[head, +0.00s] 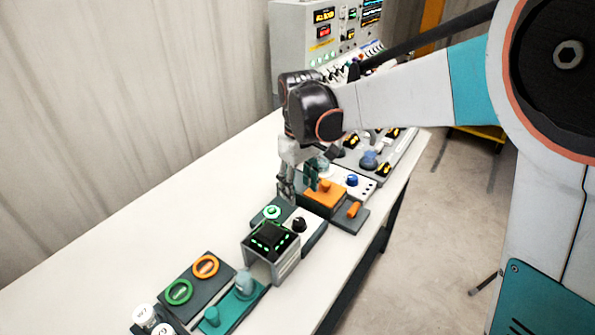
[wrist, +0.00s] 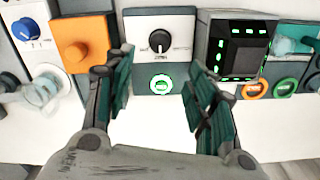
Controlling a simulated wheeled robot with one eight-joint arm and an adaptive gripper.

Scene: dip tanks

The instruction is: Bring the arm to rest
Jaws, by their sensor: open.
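My arm reaches from the right across the head view, over a long white table (head: 120,240). My gripper (head: 296,188) hangs down above the table, near an orange block with a button and a panel with a lit green ring. In the wrist view my gripper (wrist: 157,95) is open, its teal finger pads apart, with nothing between them but the green ring button (wrist: 160,85) behind and bare table below. The gripper holds nothing. Whether the fingertips touch the panel cannot be told.
A black-topped box (head: 270,240) with green lights stands close by. An orange button block (wrist: 84,42) and a black knob panel (wrist: 160,40) are behind the fingers. A grey control cabinet (head: 300,45) stands at the back. The table's left side is clear.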

